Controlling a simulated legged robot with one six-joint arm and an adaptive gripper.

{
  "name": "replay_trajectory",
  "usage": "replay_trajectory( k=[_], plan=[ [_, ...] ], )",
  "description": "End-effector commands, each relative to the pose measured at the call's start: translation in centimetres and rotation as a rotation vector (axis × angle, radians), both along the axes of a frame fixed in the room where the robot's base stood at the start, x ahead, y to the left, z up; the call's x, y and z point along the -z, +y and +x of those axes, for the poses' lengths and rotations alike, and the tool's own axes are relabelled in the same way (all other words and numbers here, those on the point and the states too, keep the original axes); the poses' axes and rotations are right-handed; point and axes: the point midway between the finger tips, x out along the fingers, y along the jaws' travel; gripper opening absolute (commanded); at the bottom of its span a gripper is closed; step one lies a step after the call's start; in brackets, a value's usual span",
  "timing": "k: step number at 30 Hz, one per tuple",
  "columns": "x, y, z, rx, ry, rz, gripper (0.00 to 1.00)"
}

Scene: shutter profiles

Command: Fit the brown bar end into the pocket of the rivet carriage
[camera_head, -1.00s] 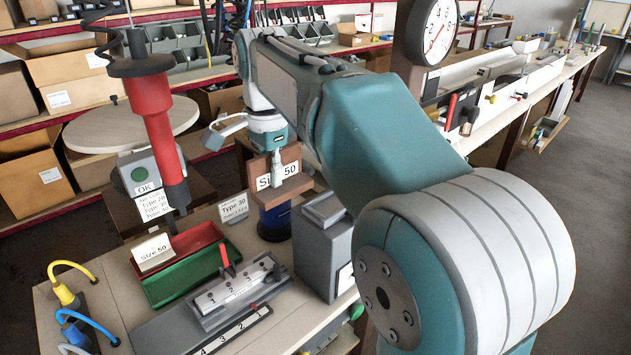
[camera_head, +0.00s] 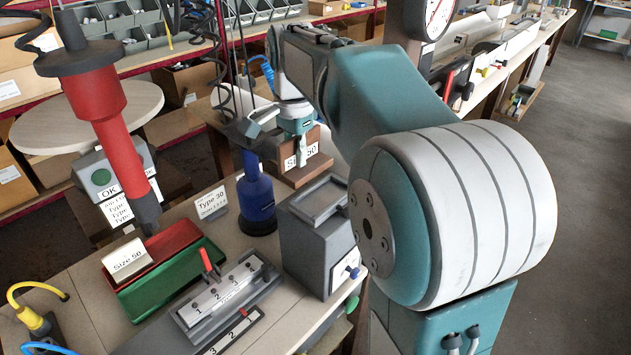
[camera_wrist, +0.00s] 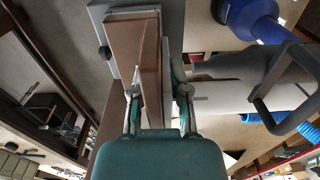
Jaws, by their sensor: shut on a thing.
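The rivet carriage (camera_head: 228,290) is a pale numbered strip on a grey base with a red lever, on the bench in the head view. My gripper (camera_wrist: 158,92) is shut on the brown bar (camera_wrist: 136,50), which runs away from the fingers in the wrist view. In the head view my gripper (camera_head: 302,148) is small, at the back of the bench, beyond the carriage and apart from it. A brown piece with a Size 50 label is close by it. The fingers' contact and the carriage pocket are too small to make out there.
A red hanging tool (camera_head: 100,105) is left of the carriage. Red (camera_head: 180,240) and green (camera_head: 195,268) trays lie behind it. A blue bottle (camera_head: 257,195) and grey box (camera_head: 315,235) stand between carriage and gripper. A Type 30 sign (camera_head: 211,203) stands nearby.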

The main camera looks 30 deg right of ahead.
Motion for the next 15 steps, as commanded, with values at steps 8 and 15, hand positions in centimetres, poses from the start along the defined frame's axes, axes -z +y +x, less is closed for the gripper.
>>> replay_trajectory(
  k=[8,15],
  plan=[
    [3.9,-3.1,-0.2,0.0,0.002,0.0,0.0],
    [6.6,-4.1,-0.2,-0.002,0.005,0.001,0.0]
  ],
)
